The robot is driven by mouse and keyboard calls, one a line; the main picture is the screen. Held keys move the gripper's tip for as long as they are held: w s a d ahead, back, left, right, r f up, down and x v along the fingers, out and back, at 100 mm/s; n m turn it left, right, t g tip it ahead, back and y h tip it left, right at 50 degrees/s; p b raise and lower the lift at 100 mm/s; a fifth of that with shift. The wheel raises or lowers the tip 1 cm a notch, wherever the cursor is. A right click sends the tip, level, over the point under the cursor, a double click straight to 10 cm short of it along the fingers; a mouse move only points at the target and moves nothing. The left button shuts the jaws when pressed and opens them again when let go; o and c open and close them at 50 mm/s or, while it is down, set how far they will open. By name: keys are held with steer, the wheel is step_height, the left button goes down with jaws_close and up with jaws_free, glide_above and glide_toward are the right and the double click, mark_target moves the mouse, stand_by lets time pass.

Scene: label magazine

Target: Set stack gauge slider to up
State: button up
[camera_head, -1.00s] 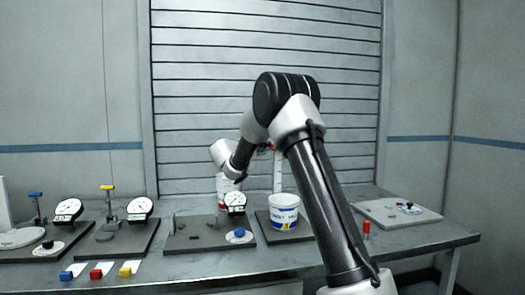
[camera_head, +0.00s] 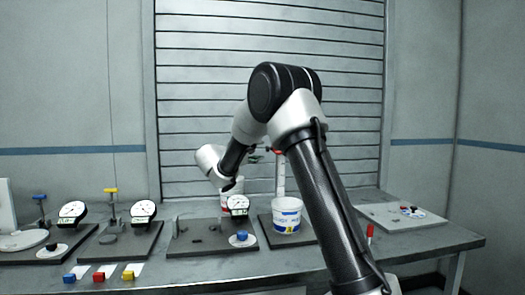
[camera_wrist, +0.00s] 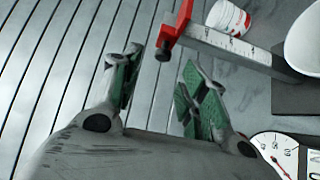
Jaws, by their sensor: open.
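The stack gauge is a pale ruled post (camera_head: 281,178) with a red slider (camera_head: 277,151) near its top end. In the wrist view the red slider (camera_wrist: 180,25) sits at the far end of the ruled post (camera_wrist: 235,46), with a small dark knob on its near side. My gripper (camera_wrist: 163,60) is open and empty, its green-padded fingers apart. The slider and knob show just beyond the gap between the fingertips; I cannot tell whether they touch. In the head view my gripper (camera_head: 256,156) is small, left of the slider, and partly hidden by my arm.
A white tub (camera_head: 287,214) stands in front of the post, and a red-and-white cup (camera_wrist: 228,17) is near it. Dial gauges (camera_head: 143,210) on dark plates fill the bench's left side. A slatted wall (camera_wrist: 40,75) is close behind. A flat grey plate (camera_head: 375,216) lies at right.

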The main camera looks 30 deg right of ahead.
steer(key=v, duration=0.4)
steer(key=shift+s+a, duration=0.2)
steer(key=shift+a, duration=0.1)
